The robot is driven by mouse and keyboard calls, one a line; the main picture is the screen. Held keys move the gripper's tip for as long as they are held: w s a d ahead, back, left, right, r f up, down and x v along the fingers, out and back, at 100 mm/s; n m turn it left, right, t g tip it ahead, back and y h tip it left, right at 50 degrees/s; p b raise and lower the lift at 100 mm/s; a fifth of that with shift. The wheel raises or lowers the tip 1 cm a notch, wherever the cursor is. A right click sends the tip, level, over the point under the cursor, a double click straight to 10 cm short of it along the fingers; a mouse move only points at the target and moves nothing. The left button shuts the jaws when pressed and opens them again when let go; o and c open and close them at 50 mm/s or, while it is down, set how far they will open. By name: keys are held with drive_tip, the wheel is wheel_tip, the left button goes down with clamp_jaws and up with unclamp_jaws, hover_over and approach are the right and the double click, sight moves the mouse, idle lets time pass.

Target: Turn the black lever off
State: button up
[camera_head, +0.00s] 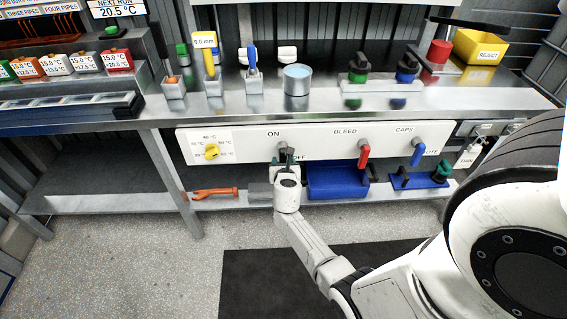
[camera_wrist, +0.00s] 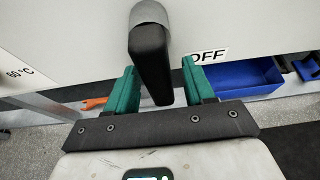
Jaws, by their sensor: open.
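The black lever (camera_wrist: 150,62) hangs down from a grey round hub on the white panel, its lower end tilted slightly right in the wrist view. In the head view the lever (camera_head: 282,149) is small and partly hidden by my gripper. The OFF label (camera_wrist: 208,56) is to the right of the lever; the ON label (camera_head: 273,133) is above it. My gripper (camera_wrist: 158,70) is open, with one green finger on each side of the lever and gaps visible. In the head view my gripper (camera_head: 288,160) is just in front of the panel.
On the same panel (camera_head: 320,136) are a yellow knob (camera_head: 211,152) to the left, a red lever (camera_head: 363,155) and a blue lever (camera_head: 417,154) to the right. A blue bin (camera_head: 338,182) and an orange tool (camera_head: 213,193) lie on the lower shelf.

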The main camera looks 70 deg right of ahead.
drive_tip(key=p+v, duration=0.2)
drive_tip(key=v, duration=0.8)
drive_tip(key=shift+a, duration=0.35)
drive_tip(key=shift+s, duration=0.2)
drive_tip(key=s+a+m+g+y, duration=0.1)
drive_tip(key=s+a+m+y, duration=0.2)
drive_tip(key=a+m, duration=0.4)
drive_tip(key=s+a+r+m+g+y, duration=0.1)
drive_tip(key=s+a+m+y, duration=0.2)
drive_tip(key=a+m+y, duration=0.2)
drive_tip(key=s+a+r+m+g+y, duration=0.1)
drive_tip(key=s+a+m+y, duration=0.3)
drive_tip(key=a+m, duration=0.7)
drive_tip(key=a+g, duration=0.1)
drive_tip(key=a, duration=0.4)
drive_tip(key=shift+r, duration=0.25)
